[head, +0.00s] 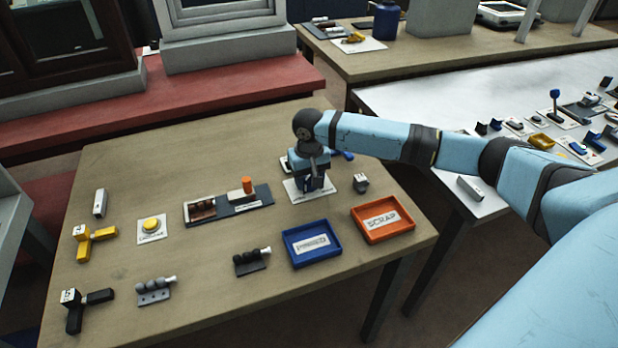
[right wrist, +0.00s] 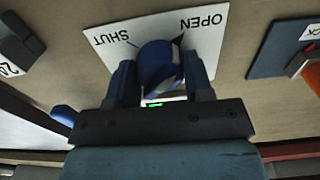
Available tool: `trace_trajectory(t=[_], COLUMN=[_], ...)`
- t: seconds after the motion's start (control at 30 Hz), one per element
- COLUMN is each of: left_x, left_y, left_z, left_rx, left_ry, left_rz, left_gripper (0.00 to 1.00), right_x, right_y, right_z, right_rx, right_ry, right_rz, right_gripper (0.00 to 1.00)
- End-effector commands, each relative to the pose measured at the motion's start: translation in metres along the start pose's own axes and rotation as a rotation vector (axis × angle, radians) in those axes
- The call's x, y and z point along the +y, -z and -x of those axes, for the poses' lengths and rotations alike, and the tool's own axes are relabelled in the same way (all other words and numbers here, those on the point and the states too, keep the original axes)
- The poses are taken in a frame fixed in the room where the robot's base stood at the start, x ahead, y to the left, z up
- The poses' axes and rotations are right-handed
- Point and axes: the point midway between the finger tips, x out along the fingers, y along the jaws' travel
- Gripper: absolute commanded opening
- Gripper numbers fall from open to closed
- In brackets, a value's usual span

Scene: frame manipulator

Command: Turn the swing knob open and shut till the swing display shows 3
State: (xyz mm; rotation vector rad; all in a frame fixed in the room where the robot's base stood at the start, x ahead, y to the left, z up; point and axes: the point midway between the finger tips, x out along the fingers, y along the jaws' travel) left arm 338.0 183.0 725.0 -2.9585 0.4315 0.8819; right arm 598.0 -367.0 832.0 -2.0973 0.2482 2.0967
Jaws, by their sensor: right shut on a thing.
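The swing knob (right wrist: 160,62) is blue and round-topped. It stands on a white plate (right wrist: 112,38) printed OPEN and SHUT, which appear upside down in the right wrist view. A dark pointed edge of the knob is near the OPEN mark. My right gripper (right wrist: 160,80) is shut on the knob, one finger on each side. In the head view, my right gripper (head: 314,180) is over the white plate (head: 297,190) and hides most of the knob. A small green-lit display (right wrist: 152,104) shows partly behind the gripper; its number is not readable. My left gripper is not in view.
A blue tray (head: 290,262) and an orange SCRAP tray (head: 358,233) are in front of the plate. A dark rack with an orange knob (head: 247,185) is to the left. A small grey block (head: 360,183) stands close on the right.

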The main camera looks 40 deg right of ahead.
Motion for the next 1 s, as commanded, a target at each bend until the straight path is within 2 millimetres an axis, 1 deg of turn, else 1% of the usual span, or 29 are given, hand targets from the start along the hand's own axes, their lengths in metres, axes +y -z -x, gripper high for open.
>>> trace_trajectory(t=[0.27, 0.47, 0.63, 0.8, 1.0], left_x=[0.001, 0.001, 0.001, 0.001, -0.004], left_y=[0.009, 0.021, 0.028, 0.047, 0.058], left_z=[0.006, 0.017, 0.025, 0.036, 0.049], left_rx=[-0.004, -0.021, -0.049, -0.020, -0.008], left_ry=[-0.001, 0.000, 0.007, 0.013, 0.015], left_rz=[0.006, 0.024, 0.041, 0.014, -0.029], left_gripper=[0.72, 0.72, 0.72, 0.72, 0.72], right_x=[0.000, 0.000, 0.000, 0.000, 0.000], right_y=[0.000, -0.001, -0.001, -0.001, 0.000], right_z=[0.004, 0.007, 0.009, 0.008, 0.006], right_rx=[-0.001, -0.003, -0.004, -0.003, -0.002], right_ry=[0.001, 0.000, 0.001, 0.001, 0.001], right_rz=[0.041, 0.151, 0.296, 0.457, 0.647], right_gripper=[0.23, 0.23, 0.23, 0.23, 0.23])
